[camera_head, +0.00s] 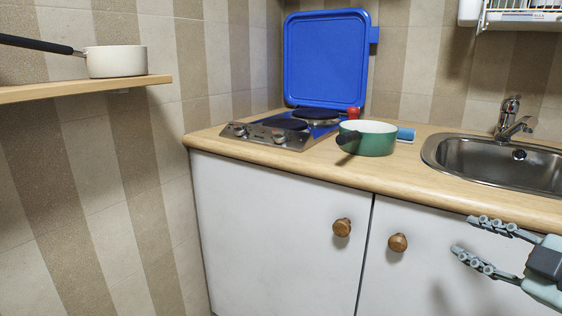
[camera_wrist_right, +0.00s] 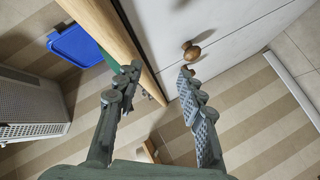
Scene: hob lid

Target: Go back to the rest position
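My right gripper (camera_head: 492,246) is at the lower right in the head view, in front of the cabinet doors and below the counter edge. Its fingers are apart with nothing between them. The right wrist view also shows the open fingers (camera_wrist_right: 155,100), apart from the door knob. My left gripper is not in view. The blue hob lid (camera_head: 327,58) stands upright at the back of the hob (camera_head: 285,130); it also shows in the right wrist view (camera_wrist_right: 75,46). A green pot (camera_head: 372,140) with a dark handle stands on the counter, right of the hob.
The wooden counter (camera_head: 420,178) carries a steel sink (camera_head: 500,165) with a tap (camera_head: 510,118) at the right. A shelf (camera_head: 60,90) at the left holds a white pan (camera_head: 115,62). A red item (camera_head: 353,113) and a blue item (camera_head: 406,134) are near the pot. Wooden knobs (camera_head: 342,227) stick out.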

